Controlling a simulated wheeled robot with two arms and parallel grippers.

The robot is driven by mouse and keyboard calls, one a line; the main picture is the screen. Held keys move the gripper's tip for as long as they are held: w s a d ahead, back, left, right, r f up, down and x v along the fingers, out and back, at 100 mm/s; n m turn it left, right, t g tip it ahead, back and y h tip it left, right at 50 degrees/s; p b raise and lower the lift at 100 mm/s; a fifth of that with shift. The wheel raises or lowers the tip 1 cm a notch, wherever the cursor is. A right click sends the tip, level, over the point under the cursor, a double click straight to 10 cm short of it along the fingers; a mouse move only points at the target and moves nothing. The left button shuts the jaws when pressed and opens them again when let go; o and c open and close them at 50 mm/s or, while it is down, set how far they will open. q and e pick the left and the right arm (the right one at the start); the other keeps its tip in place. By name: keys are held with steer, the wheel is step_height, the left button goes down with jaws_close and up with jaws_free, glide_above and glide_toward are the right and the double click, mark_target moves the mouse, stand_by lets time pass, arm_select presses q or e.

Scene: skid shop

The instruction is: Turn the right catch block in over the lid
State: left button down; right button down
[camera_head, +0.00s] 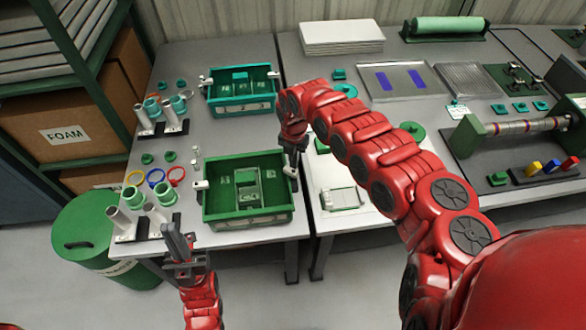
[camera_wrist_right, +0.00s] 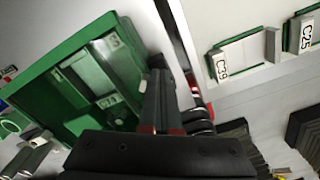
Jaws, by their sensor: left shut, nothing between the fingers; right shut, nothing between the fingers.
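The near green tray (camera_head: 250,222) stands at the front of the left table, with a green and pale rectangular piece (camera_head: 248,190) inside; I cannot tell whether this is the lid. A small white block (camera_head: 290,171), seemingly the right catch block, shows at the tray's right wall, partly hidden by my right gripper. A similar white block (camera_head: 200,185) sits at the left wall. My right gripper (camera_head: 295,165) is shut and points down beside the right wall; its fingers (camera_wrist_right: 158,100) also show in the right wrist view. My left gripper (camera_head: 178,245) is shut and empty at the tray's front left.
A teal tray (camera_head: 240,107) stands behind the green one. A white plate with a green-edged part (camera_head: 342,198) lies to the right. A green bin (camera_head: 95,240) stands on the floor.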

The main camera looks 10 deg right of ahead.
steer(key=shift+s+a, duration=0.1)
steer(key=shift+a, duration=0.3)
stand_by(0.3)
steer(key=shift+s+a+f, duration=0.1)
steer(key=shift+s+a, duration=0.1)
steer(key=shift+a, duration=0.05)
stand_by(0.4)
steer(key=shift+r+p, duration=0.7)
step_height(320, 180, up, 2)
steer(key=shift+s+r+p, duration=0.1)
steer(key=shift+r+p, duration=0.15)
steer(key=shift+p, duration=0.55)
steer(key=shift+r+p, duration=1.1)
steer(key=shift+r, duration=0.6)
